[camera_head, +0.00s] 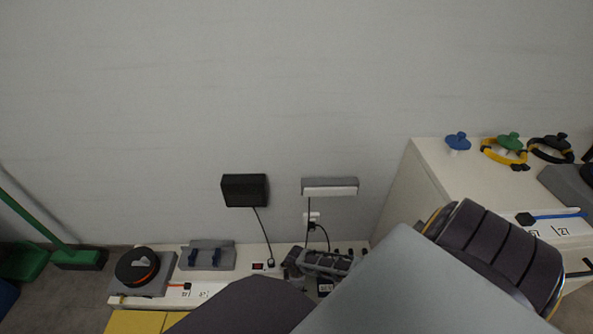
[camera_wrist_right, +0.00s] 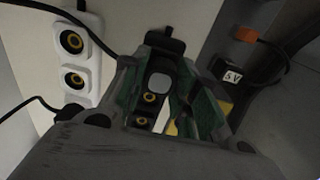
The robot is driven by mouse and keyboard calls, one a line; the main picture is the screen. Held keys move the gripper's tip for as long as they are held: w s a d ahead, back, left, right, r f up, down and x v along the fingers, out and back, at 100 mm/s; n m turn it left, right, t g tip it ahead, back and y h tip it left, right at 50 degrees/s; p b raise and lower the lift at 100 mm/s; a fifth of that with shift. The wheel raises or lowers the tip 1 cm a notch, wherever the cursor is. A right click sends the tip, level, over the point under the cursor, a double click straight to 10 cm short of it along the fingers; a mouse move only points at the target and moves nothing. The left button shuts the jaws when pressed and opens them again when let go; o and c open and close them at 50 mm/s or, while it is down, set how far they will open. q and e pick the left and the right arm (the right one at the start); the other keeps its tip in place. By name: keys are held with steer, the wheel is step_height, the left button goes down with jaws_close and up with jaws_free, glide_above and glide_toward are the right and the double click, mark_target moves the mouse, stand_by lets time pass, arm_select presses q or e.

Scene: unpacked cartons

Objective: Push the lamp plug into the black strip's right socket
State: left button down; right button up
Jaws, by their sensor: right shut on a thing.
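My right gripper (camera_head: 322,262) is over the low bench; it also shows in the right wrist view (camera_wrist_right: 176,95). It is shut on what appears to be the lamp plug, which its fingers mostly hide. The black strip (camera_wrist_right: 145,112) shows between and below the fingers in the wrist view, with a grey button and two yellow-ringed sockets. Whether plug and socket touch cannot be told. My left gripper is not in view.
A white strip (camera_wrist_right: 72,58) with yellow-ringed sockets lies left of the gripper in the wrist view. A 5V adapter (camera_wrist_right: 231,74) is at its right. A black wall box (camera_head: 244,190), cable reel (camera_head: 142,268) and blue-clipped holder (camera_head: 207,256) are left. A white cabinet (camera_head: 435,172) stands right.

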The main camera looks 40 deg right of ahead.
steer(key=shift+f, duration=0.25)
stand_by(0.4)
steer(key=o, duration=1.1)
steer(key=shift+o, duration=0.2)
steer(key=shift+r, duration=0.15)
step_height(320, 180, up, 12)
stand_by(0.5)
